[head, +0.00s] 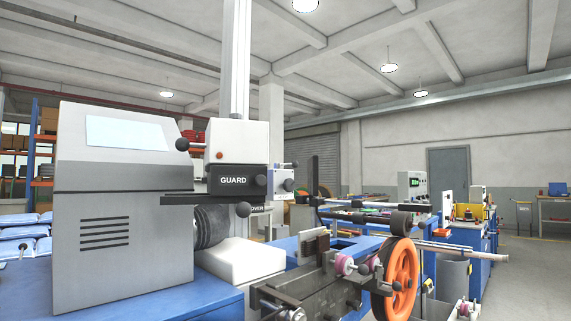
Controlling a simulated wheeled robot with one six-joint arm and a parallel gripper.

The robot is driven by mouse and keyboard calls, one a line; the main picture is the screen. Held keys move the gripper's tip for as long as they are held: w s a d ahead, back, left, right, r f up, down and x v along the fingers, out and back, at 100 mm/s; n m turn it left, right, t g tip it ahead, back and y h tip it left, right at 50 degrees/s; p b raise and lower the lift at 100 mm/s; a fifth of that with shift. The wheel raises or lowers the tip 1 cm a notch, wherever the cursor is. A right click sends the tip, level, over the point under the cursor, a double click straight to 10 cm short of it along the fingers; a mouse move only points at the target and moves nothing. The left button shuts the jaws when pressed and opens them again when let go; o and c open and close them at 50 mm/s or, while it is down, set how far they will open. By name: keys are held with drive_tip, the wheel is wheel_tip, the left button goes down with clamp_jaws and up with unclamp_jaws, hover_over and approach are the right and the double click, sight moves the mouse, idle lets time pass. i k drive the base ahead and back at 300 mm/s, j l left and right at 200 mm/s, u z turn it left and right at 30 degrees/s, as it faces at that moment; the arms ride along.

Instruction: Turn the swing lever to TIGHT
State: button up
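My gripper does not show in the head view. I cannot pick out a swing lever for certain, and no TIGHT marking is legible. Several dark ball knobs could belong to levers: one knob (260,181) beside the black GUARD plate (228,180), one below it (243,209), and one at the upper left (182,145). Small pink pulleys (345,265) sit beside the wheel.
A grey cabinet (120,190) fills the left front on a blue bench (150,305). A white column (236,60) rises behind the guard. A white block (240,260) lies in front of a dark ribbed roller (210,227). Blue workstations (480,240) stand behind; open floor (535,275) shows at right.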

sight(294, 163)
drive_tip(key=i+l, duration=0.25)
drive_tip(key=i, duration=0.2)
drive_tip(key=i+l, duration=0.25)
drive_tip(key=i, duration=0.15)
drive_tip(key=i+l+z, duration=0.1)
drive_tip(key=i+l, duration=0.15)
drive_tip(key=i, duration=0.2)
drive_tip(key=i+l, duration=0.2)
drive_tip(key=i, duration=0.25)
drive_tip(key=i+l, duration=0.2)
drive_tip(key=i, duration=0.25)
drive_tip(key=i+l, duration=0.25)
drive_tip(key=i, duration=0.2)
drive_tip(key=z, duration=0.05)
